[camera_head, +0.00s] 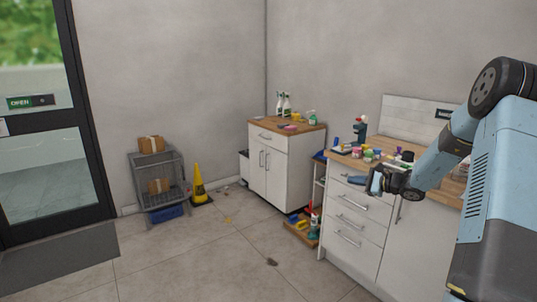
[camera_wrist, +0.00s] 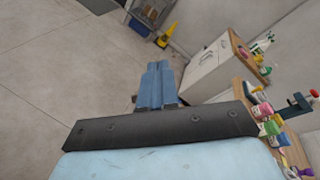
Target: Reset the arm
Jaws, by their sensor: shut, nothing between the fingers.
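My arm reaches out from the right side of the head view. My gripper (camera_head: 376,182) is in front of the near counter (camera_head: 355,215), close to its top drawer and worktop edge. In the wrist view my gripper (camera_wrist: 155,84) shows as blue fingers pressed together, pointing away from the camera over the floor. It is shut and holds nothing. The elbow of my arm is bent, and part of it covers the right end of the worktop.
Small bottles and jars (camera_head: 368,153) crowd the near worktop beside my arm. A second cabinet (camera_head: 275,165) stands further back with spray bottles (camera_head: 283,104). A yellow cone (camera_head: 198,182) and a grey cart (camera_head: 158,180) stand by the wall. The floor (camera_head: 190,260) at left is mostly clear.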

